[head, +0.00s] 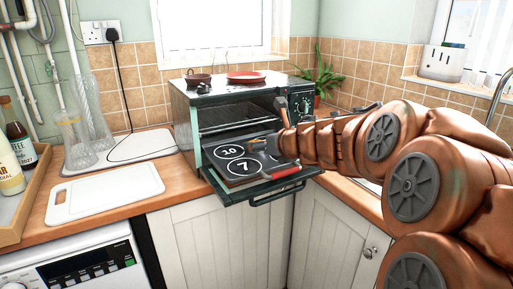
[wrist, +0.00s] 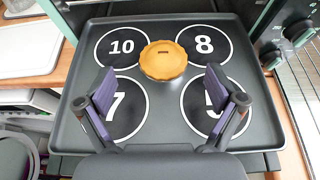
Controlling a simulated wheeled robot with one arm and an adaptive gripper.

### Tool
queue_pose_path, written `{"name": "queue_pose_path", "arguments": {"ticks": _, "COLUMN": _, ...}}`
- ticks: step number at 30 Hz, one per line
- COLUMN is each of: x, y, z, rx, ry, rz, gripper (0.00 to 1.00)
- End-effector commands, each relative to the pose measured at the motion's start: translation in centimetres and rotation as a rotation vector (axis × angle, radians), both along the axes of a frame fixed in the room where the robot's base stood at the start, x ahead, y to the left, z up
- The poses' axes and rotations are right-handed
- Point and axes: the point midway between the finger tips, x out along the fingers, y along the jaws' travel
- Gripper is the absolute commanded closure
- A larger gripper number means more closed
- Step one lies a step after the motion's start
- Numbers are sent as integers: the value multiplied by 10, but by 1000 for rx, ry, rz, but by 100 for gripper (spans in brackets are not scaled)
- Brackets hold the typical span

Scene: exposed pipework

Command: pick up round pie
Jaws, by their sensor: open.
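The round pie (wrist: 163,60) is golden-orange with a crimped edge. It lies on the dark tray (wrist: 75,135) between the circles marked 10 and 8, overlapping both a little. In the head view the tray sticks out of the open oven (head: 186,120), and my gripper and arm hide much of its right side; I cannot make out the pie clearly there. My gripper (wrist: 160,84) is open and empty above the tray. Its two fingers are spread over the circle marked 7 and the one to its right, with the pie ahead of the gap between them.
A pan (head: 198,79) and a red dish (head: 246,77) stand on top of the oven. A white cutting board (head: 105,193) lies on the counter at left, near glass vases (head: 72,140) and a wooden tray with bottles (head: 15,145). A potted plant (head: 322,80) stands behind the oven's right side.

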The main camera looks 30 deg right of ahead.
Motion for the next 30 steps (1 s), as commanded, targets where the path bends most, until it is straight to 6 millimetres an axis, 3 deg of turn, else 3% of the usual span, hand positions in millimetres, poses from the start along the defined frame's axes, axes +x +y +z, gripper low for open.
{"name": "queue_pose_path", "arguments": {"ticks": 12, "x": 34, "y": -6, "z": -18, "rx": 3, "ry": 0, "rz": 1, "gripper": 7}}
{"name": "queue_pose_path", "arguments": {"ticks": 22, "x": 36, "y": -6, "z": -20, "rx": 2, "ry": 0, "rz": -1, "gripper": 7}}
{"name": "queue_pose_path", "arguments": {"ticks": 30, "x": 36, "y": -6, "z": -20, "rx": 2, "ry": 0, "rz": 0, "gripper": 35}}
